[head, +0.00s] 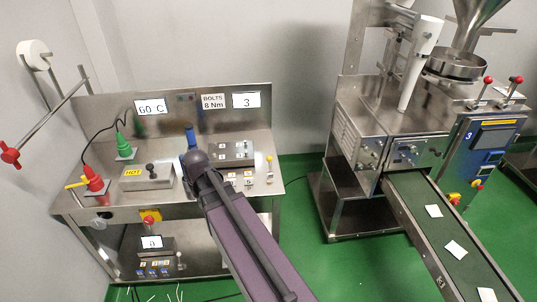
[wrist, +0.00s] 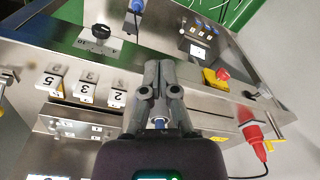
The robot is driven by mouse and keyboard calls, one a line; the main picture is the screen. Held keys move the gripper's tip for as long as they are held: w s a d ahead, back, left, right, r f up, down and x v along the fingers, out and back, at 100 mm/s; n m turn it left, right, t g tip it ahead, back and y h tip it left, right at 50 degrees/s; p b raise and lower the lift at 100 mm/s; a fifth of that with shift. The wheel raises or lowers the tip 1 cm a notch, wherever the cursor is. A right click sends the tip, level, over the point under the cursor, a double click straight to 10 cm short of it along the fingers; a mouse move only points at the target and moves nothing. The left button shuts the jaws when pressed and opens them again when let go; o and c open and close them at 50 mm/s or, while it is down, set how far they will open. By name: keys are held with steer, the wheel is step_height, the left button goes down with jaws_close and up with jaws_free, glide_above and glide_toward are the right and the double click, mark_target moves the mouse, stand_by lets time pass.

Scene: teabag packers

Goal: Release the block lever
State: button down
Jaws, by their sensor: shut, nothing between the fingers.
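No lever is labelled as the block lever, so I cannot tell which one it is. In the head view, a black-knobbed lever (head: 149,170) stands beside the yellow HOT label (head: 132,172) on a metal block. A yellow-knobbed lever (head: 269,167) stands at the right of the bench top. In the wrist view, my gripper (wrist: 157,66) is shut and empty, with its fingers together above the bench. It appears apart from the levers. In the head view, my arm hides the gripper and part of the bench.
On the steel bench (head: 68,200) stand red (head: 95,181) and green (head: 123,146) tools and a blue handle (head: 190,136). Numbered tags (wrist: 88,88) and a black knob (wrist: 101,32) show in the wrist view. A packing machine (head: 400,140) with a conveyor (head: 440,235) stands right.

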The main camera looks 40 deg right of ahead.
steer(key=w+d+r+m+t+p, duration=0.1)
steer(key=w+d, duration=0.4)
steer(key=d, duration=0.5)
steer(key=w+d+r+m+p, duration=0.1)
steer(key=w+d, duration=0.4)
steer(key=d, duration=0.5)
steer(key=r+m+t, duration=0.1)
steer(key=r, duration=0.1)
glide_above(270, 165)
steer(key=w+d, duration=0.3)
steer(key=w, duration=0.1)
steer(key=shift+w+f+h, duration=0.1)
steer(key=shift+f+h, duration=0.15)
steer(key=shift+h, duration=0.05)
steer(key=shift+f, duration=0.2)
